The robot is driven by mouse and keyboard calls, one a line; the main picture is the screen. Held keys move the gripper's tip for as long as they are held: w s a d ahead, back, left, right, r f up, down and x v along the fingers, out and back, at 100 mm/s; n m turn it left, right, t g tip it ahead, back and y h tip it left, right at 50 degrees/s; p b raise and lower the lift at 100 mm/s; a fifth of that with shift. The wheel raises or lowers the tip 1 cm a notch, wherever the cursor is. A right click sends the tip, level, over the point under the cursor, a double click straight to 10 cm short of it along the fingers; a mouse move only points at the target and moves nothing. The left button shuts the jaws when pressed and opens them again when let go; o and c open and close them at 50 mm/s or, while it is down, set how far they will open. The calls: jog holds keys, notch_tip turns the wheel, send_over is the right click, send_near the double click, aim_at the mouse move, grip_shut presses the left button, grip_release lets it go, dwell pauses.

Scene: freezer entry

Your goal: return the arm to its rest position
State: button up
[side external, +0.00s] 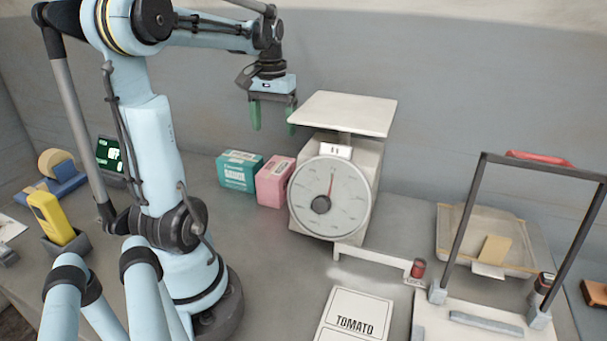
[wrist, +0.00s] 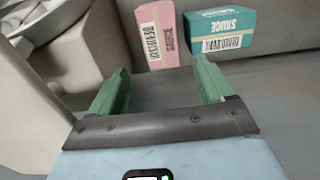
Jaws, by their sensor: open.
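My gripper (side external: 273,115) hangs from my light blue arm, with its green fingers pointing down and apart. It is in the air above the teal and pink boxes, left of the scale's top plate. In the wrist view my gripper (wrist: 160,85) shows two spread green fingers with nothing between them. The teal sauce box (side external: 238,172) and the pink box (side external: 273,182) stand on the counter below. In the wrist view the pink box (wrist: 162,35) and the teal box (wrist: 220,30) lie beyond the fingertips.
A dial scale (side external: 335,190) with a white top plate (side external: 345,113) stands close right of my gripper. A dark frame (side external: 465,225), a clear tray (side external: 450,235) and a TOMATO card (side external: 355,318) are to the right. A yellow device (side external: 52,217) and tape dispenser (side external: 62,180) are left.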

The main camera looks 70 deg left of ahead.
notch_tip(320, 180, up, 16)
dwell(0.7)
jog(key=o, duration=0.4)
jog(key=shift+s, duration=0.1)
jog(key=shift+c, duration=0.2)
jog(key=s+d+f+n+t+y, duration=0.1)
jog(key=s+d+n+y, duration=0.3)
jog(key=s+n, duration=1)
jog(key=w+a+f+n, duration=0.3)
jog(key=w+f+n, duration=0.1)
jog(key=f, duration=0.5)
jog(key=shift+w+a+f, duration=0.2)
jog(key=shift+w+a, duration=0.05)
jog(key=shift+w, duration=0.15)
jog(key=shift+r, duration=0.15)
